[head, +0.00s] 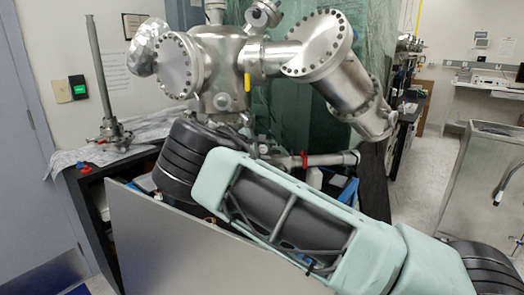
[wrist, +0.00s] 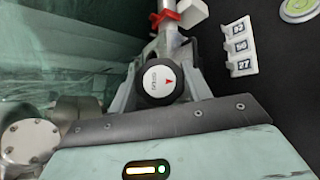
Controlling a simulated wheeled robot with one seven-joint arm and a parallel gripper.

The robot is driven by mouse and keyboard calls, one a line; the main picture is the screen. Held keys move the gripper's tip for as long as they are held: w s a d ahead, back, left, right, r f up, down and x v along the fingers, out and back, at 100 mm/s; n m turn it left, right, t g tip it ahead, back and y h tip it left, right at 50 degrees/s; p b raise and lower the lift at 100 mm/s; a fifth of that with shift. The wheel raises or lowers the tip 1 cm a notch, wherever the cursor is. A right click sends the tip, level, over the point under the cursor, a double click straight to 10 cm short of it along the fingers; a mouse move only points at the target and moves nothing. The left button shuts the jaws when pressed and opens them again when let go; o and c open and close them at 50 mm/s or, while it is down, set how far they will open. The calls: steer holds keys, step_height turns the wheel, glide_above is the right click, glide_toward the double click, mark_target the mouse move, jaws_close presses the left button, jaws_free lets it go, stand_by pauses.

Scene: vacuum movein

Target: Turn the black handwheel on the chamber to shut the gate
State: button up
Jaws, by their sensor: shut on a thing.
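The black handwheel (wrist: 160,82) shows in the middle of the wrist view as a round black knob with a white face, lettering and a red arrow. My gripper (wrist: 168,68) has its grey fingers on either side of the handwheel and is shut on it. The fingertips are partly hidden behind the wheel. In the head view the steel chamber (head: 214,68) stands at the top centre. My arm crosses in front of its lower part there, and I cannot make out the handwheel or my fingers in that view.
A red clamp (wrist: 163,18) on a pipe lies just beyond the handwheel. A white numbered tag (wrist: 240,45) is to its right. A grey panel (head: 190,240) and dark bench (head: 92,190) stand close to my arm. Open floor (head: 425,165) shows at right.

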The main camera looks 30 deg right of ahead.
steer(key=o, duration=1)
steer(key=shift+c, duration=0.2)
steer(key=s+a+b, duration=0.2)
steer(key=s+a, duration=0.2)
steer(key=a, duration=0.8)
steer(key=shift+a+r, duration=0.2)
steer(key=shift+a, duration=0.05)
